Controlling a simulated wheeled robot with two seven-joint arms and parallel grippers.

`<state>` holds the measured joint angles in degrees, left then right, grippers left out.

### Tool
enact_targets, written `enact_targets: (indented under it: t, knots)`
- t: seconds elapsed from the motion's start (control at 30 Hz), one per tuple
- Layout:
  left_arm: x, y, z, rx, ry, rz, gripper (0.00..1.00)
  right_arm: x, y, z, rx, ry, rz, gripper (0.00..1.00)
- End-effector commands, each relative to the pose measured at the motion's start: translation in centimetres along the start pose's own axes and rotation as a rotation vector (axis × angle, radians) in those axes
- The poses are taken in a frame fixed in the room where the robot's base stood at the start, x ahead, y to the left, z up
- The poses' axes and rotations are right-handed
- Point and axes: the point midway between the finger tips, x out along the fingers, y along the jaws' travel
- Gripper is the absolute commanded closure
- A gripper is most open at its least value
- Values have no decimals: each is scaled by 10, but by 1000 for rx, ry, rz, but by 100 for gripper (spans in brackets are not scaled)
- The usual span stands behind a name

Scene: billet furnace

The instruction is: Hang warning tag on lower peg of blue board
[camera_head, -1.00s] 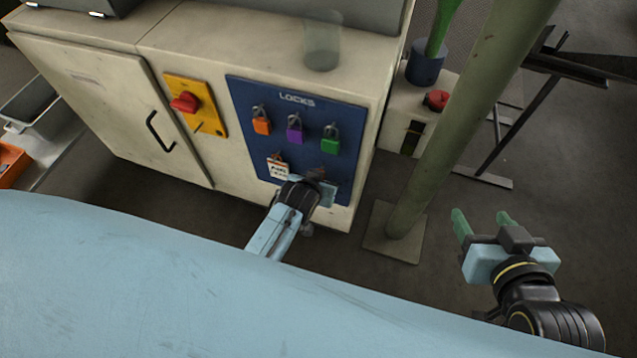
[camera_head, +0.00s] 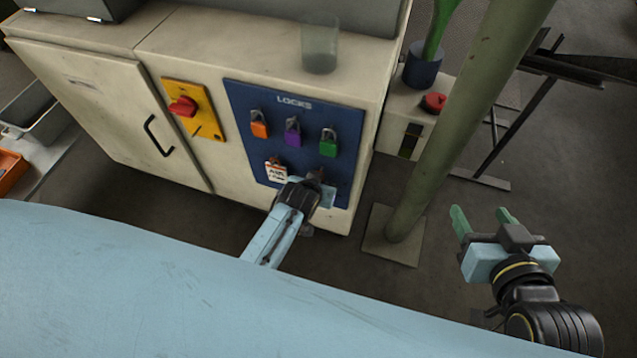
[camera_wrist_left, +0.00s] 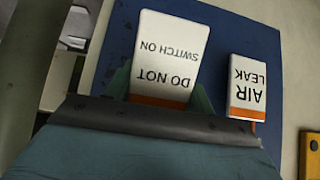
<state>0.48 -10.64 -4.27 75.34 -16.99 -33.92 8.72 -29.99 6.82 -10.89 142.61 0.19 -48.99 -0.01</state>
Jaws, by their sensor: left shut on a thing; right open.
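The warning tag (camera_wrist_left: 170,48), white with an orange band and reading DO NOT SWITCH ON, shows upside down in the left wrist view. My left gripper (camera_head: 318,180) is shut on it at the lower right of the blue board (camera_head: 236,100). In the head view the gripper mostly hides the tag and that part of the board, so I cannot tell whether the tag touches a peg. A second white tag (camera_head: 276,172), reading AIR LEAK (camera_wrist_left: 248,88), hangs just left of my left gripper. My right gripper (camera_head: 482,218) is open and empty, away from the board.
Orange (camera_head: 259,125), purple (camera_head: 292,133) and green (camera_head: 328,144) padlocks hang in the row above. A red switch on a yellow plate (camera_head: 205,120) is left of the board. A green post (camera_head: 455,130) stands between the cabinet and my right gripper. A glass (camera_head: 320,45) stands on top.

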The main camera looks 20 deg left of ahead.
Motion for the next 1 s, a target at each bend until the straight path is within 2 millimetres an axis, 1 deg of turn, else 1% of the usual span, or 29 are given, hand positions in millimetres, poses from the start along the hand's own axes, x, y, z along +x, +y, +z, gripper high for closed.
enact_targets:
  t: [0.03, 0.13, 0.17, 0.3, 0.33, 0.37, 0.9, 1.0]
  knots:
    - [0, -1, -7, -1, 16, -1, 71, 0, 0, 0, 0, 0, 0, 41]
    - [0, -1, -8, -1, 18, -1, 71, 0, 0, 0, 0, 0, 0, 41]
    - [0, -1, -8, -1, 18, -1, 45, 0, 0, 0, 0, 0, 0, 41]
    - [0, 0, -9, -1, 19, 0, 27, 0, 0, 0, 0, 0, 0, 41]
    - [0, 0, -9, -1, 20, 1, 23, 0, 0, 0, 0, 0, 0, 41]
    - [0, 0, -9, -1, 20, 1, 21, 0, 0, 0, 0, 0, 0, 41]
    - [-1, 6, -9, -5, 20, 11, 21, 0, 0, 0, 0, 0, 0, 41]
    - [-4, 6, -10, -6, 20, 11, 21, -2, 0, 4, 1, -28, 0, 41]
